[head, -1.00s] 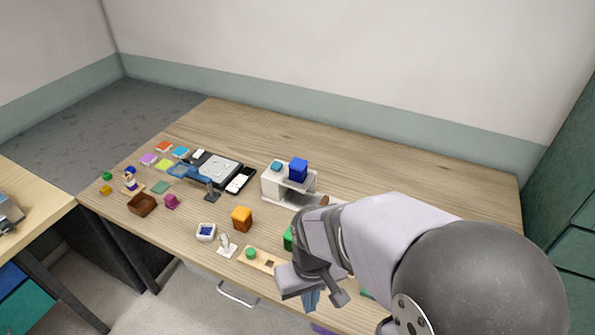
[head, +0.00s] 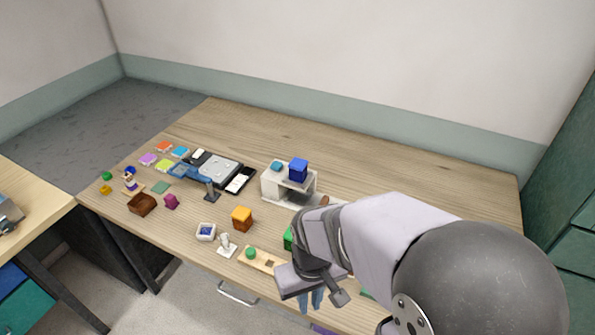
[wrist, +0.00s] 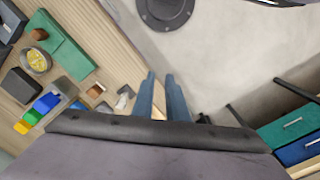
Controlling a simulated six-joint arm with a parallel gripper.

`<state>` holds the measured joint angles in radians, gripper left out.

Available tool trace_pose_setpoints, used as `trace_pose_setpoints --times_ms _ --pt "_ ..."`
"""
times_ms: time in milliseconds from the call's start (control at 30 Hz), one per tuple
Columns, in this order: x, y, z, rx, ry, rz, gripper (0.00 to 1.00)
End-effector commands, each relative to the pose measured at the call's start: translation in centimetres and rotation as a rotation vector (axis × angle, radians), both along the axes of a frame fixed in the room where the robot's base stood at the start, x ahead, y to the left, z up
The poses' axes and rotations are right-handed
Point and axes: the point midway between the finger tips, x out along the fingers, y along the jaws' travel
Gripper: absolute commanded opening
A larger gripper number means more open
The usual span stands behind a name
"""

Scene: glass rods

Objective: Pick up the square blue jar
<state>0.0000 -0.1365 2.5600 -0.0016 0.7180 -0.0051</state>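The square blue jar (head: 298,168) is a dark blue block shape standing on top of the small white shelf (head: 270,187), at its right end. My gripper (head: 310,300) is at the table's front edge, well in front of and below the jar in the picture. It points down, and its two blue fingers are apart with nothing between them. The fingers (wrist: 161,92) also show apart in the wrist view, over the table edge and the floor. I cannot tell whether the jar is in the wrist view.
A small teal item (head: 277,166) sits left of the jar on the shelf. An orange jar (head: 242,218), a white dish (head: 206,232) and a wooden strip (head: 262,260) lie in front. A tablet-like device (head: 216,168) is to the left. The table behind the shelf is clear.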

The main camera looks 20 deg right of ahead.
Motion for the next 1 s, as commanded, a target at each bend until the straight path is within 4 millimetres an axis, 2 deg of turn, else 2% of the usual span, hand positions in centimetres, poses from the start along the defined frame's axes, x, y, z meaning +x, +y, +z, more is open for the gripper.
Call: trace_pose_setpoints --times_ms 33,100,200,467,633,767,867,1000 --pt "0.0 0.0 0.0 0.000 0.000 0.000 0.26" --pt "0.0 0.0 0.0 0.000 0.000 0.000 0.43" --pt "0.0 0.0 0.0 0.000 0.000 0.000 0.62" --pt "0.0 0.0 0.0 0.000 0.000 0.001 0.62" --pt "1.6 -0.2 0.2 -0.008 -0.010 0.064 0.62" --pt "5.0 -0.7 0.7 -0.031 -0.032 0.217 0.62" --pt "9.0 -1.4 1.2 -0.063 -0.052 0.398 0.62" --pt "15.5 -2.6 1.9 -0.131 -0.074 0.704 0.62"
